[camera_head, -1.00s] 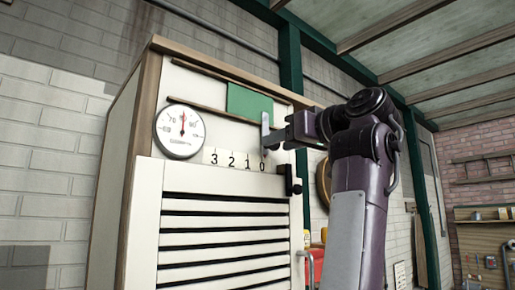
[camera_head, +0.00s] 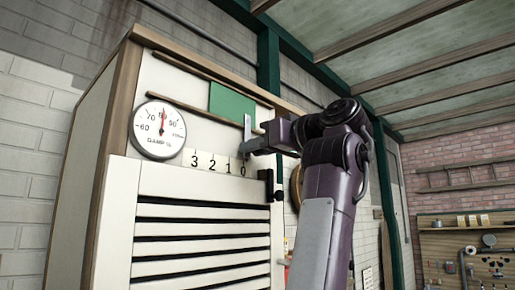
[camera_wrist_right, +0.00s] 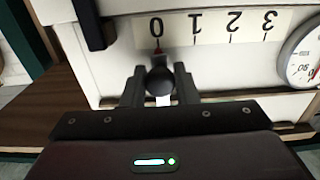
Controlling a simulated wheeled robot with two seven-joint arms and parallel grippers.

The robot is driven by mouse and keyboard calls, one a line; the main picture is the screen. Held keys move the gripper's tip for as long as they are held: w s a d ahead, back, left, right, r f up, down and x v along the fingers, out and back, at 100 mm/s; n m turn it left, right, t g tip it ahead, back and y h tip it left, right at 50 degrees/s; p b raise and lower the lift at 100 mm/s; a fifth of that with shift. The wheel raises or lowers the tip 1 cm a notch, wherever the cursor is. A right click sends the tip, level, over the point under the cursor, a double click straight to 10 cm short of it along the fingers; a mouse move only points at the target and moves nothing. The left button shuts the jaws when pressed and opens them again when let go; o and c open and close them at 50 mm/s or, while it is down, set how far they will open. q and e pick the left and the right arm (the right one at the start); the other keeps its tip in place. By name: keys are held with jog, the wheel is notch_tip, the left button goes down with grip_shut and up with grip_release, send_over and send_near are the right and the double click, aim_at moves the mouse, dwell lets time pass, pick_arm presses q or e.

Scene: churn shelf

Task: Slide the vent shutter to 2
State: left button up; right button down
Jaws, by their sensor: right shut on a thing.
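The green vent shutter (camera_head: 232,102) sits between two wooden rails high on the pale cabinet front. A number strip (camera_head: 215,164) below it reads 3, 2, 1, 0 from left to right. My right gripper (camera_head: 249,142) is at the 0 end of the strip. In the right wrist view, the right gripper (camera_wrist_right: 160,88) is shut on a round dark knob (camera_wrist_right: 159,78). A small red pointer by the knob lies at the 0 mark. The strip (camera_wrist_right: 215,26) appears upside down there. The fingers hide part of the knob. My left gripper is out of view.
A round dial gauge (camera_head: 158,129) is left of the strip. A black latch (camera_head: 266,183) sits at the right edge of the slatted white door (camera_head: 200,235) below. A brick wall with a pegboard (camera_head: 470,250) is far right.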

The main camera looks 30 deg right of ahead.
aim_at(214, 144)
jog(key=shift+a, duration=0.1)
jog(key=a+b, duration=0.1)
jog(key=a, duration=0.1)
jog(key=s+a+b, duration=0.1)
jog(key=a, duration=0.2)
jog(key=s+a+b, duration=0.1)
jog(key=a, duration=0.1)
jog(key=shift+s+a+f, duration=0.1)
jog(key=shift+s+a, duration=0.05)
jog(key=shift+s, duration=0.1)
jog(key=shift+s+a, duration=0.1)
jog(key=shift+a, duration=0.2)
jog(key=shift+d, duration=0.3)
jog(key=c, duration=1.5)
grip_release()
jog(key=o, duration=0.3)
jog(key=shift+w, duration=0.2)
jog(key=shift+w+a, duration=0.1)
jog(key=shift+a, duration=0.1)
jog(key=shift+d, duration=0.1)
